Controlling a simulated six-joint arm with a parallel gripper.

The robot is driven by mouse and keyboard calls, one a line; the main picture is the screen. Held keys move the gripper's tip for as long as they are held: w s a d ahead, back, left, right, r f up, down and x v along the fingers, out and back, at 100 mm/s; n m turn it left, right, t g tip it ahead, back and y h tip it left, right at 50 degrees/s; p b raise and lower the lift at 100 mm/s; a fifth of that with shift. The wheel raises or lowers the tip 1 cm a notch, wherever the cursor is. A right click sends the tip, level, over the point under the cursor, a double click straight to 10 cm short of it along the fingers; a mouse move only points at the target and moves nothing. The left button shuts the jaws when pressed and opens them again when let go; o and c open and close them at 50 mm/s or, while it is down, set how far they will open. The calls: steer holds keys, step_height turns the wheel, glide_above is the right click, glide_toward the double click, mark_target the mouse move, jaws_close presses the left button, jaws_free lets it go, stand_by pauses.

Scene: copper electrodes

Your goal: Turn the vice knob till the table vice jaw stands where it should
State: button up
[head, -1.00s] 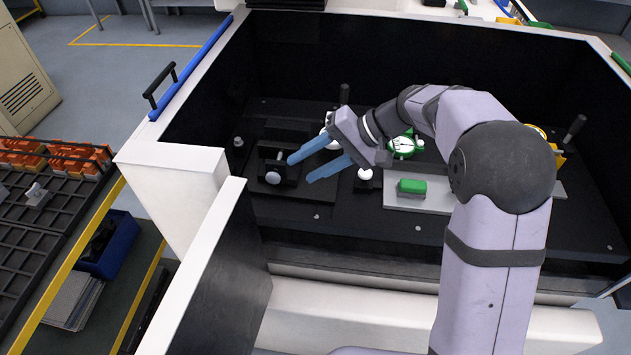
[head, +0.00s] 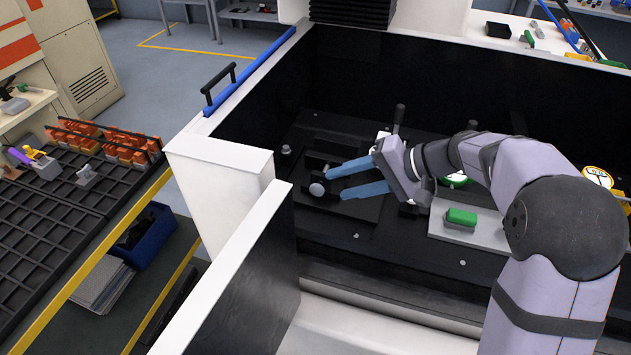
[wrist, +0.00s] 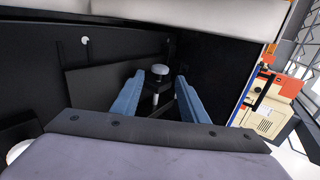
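The vice knob (head: 317,189) is a pale round disc on the front of the small black table vice (head: 322,171), at the left of the dark machine bed. In the wrist view the knob (wrist: 158,71) shows just beyond and between my fingertips, on a bright shaft. My gripper (head: 334,184) has two blue fingers spread apart, pointing left at the vice. The fingers also show in the wrist view (wrist: 157,73) with a clear gap between them. I cannot tell whether either finger touches the vice. The jaw is small and partly hidden by the fingers.
A green block (head: 461,217) sits on a grey plate (head: 440,229) to the right. A dark upright handle (head: 398,117) stands behind my gripper. The white enclosure wall (head: 222,190) rises to the left. Bare black bed lies in front of the vice.

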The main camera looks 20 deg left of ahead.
mark_target(323, 189)
steer(key=shift+b+x, duration=0.45)
steer(key=shift+x, duration=1.75)
steer(key=shift+a+f+b, duration=0.15)
steer(key=shift+a+b, duration=0.1)
steer(key=shift+b, duration=0.05)
steer(key=c, duration=0.9)
steer(key=shift+o, duration=0.2)
